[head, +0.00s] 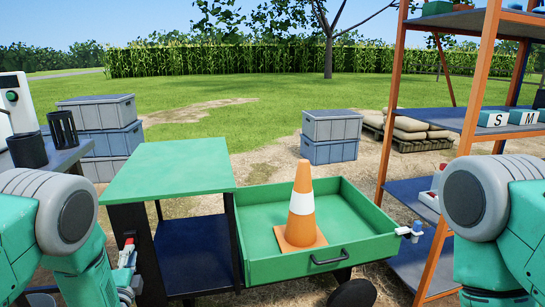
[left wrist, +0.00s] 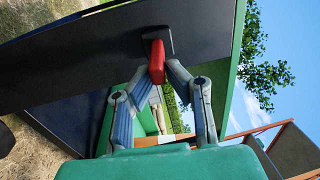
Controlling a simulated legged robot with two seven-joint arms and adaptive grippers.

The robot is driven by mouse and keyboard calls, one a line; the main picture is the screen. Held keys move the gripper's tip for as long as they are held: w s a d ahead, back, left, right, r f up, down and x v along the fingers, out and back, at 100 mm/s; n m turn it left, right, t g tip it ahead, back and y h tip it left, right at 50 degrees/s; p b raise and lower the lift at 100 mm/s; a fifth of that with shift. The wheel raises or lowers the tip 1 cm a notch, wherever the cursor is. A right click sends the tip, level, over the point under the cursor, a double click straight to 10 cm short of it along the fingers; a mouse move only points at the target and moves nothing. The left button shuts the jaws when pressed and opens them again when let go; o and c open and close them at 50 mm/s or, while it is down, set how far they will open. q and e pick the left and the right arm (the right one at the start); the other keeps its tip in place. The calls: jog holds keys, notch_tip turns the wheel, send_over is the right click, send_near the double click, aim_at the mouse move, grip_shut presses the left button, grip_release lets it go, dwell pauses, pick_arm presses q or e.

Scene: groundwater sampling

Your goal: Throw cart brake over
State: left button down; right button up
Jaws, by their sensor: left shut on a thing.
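The green-topped cart (head: 170,165) stands in front of me in the head view, with dark side panels. Its brake is a small lever with a red grip (head: 129,243) on the dark left side. The red grip (left wrist: 157,62) shows in the left wrist view against a dark panel, on a black mount. My left gripper (head: 127,260) is at the lever, mostly hidden behind my arm. In the left wrist view its two fingertips (left wrist: 165,70) are closed on the red grip from both sides. My right gripper is not in view; only my right arm shows.
An open green drawer (head: 345,250) holds an orange traffic cone (head: 301,212) and juts out right of the cart. An orange-framed shelf (head: 470,120) stands at the right. Grey crates (head: 330,135) stand behind. A bench with black cylinders (head: 62,128) is at the left.

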pick_arm(q)
jog(key=f+b, duration=0.1)
jog(key=b, duration=0.1)
jog(key=f+t+b, duration=0.1)
jog(key=b, duration=0.1)
jog(key=a+f+t+b, duration=0.1)
jog(key=b, duration=0.1)
jog(key=shift+w+y, duration=0.4)
jog(key=shift+f, duration=0.1)
jog(key=shift+w+a+f+t+b, duration=0.1)
jog(key=shift+w+f+t+b, duration=0.6)
jog(key=shift+t, duration=0.1)
jog(key=c, duration=1.6)
grip_release()
jog(key=shift+o, duration=0.3)
jog(key=shift+w, duration=0.1)
